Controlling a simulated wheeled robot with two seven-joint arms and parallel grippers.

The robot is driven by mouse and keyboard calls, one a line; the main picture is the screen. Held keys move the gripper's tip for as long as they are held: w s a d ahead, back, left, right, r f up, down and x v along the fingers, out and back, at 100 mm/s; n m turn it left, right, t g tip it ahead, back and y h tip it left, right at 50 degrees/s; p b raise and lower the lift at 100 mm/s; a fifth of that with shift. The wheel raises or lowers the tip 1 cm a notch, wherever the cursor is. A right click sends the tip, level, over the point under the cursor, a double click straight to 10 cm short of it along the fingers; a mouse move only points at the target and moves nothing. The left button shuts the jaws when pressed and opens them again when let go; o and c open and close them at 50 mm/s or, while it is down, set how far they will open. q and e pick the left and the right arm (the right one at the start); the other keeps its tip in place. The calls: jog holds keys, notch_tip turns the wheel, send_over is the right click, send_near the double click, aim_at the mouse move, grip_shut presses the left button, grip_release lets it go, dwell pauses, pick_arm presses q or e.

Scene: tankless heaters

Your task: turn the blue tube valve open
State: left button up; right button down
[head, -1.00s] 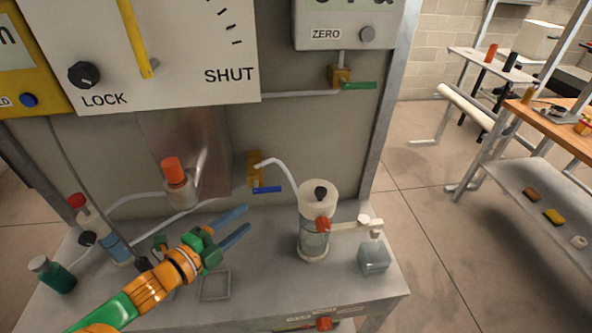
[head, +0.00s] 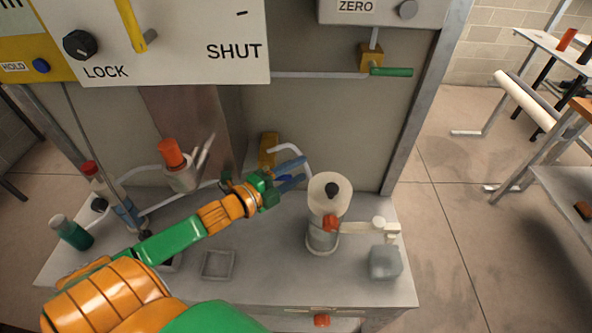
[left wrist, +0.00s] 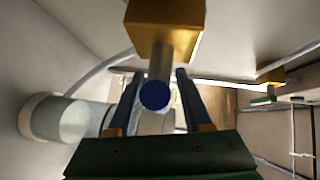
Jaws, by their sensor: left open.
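The blue tube valve has a brass body (head: 268,148) on the back panel, with a pale tube leaving it to the right. In the head view its blue handle is largely hidden by my left gripper (head: 292,174). In the left wrist view the brass body (left wrist: 165,28) is at the top. The handle's round blue end (left wrist: 155,95) points toward the camera. My left gripper (left wrist: 157,73) is open, with one dark blue finger on each side of the handle. Gaps show between the fingers and the handle. My right gripper is not in view.
A brass valve with a green handle (head: 391,72) is higher up right. An orange-capped bottle (head: 178,165) stands left. An empty square tray (head: 218,264) is on the bench.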

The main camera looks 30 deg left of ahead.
pick_arm(q)
jog(key=shift+s+r, duration=0.1)
jog(key=shift+s, duration=0.15)
jog(key=shift+w, duration=0.1)
grip_shut()
jog(key=s+a+r+n+t+y+b, duration=0.1)
jog(key=a+r+n+t+y+b, duration=0.1)
jog(key=n+y, duration=0.4)
jog(key=s+a+r+n+t+y+b, duration=0.2)
jog(key=r+n+t+y+b, duration=0.3)
jog(key=n, duration=1)
jog(key=shift+a+n+t+y+b, duration=0.3)
jog(key=shift+a+t+y+b, duration=0.15)
jog(key=shift+t+b, duration=0.8)
jog(key=shift+y, duration=0.25)
grip_release()
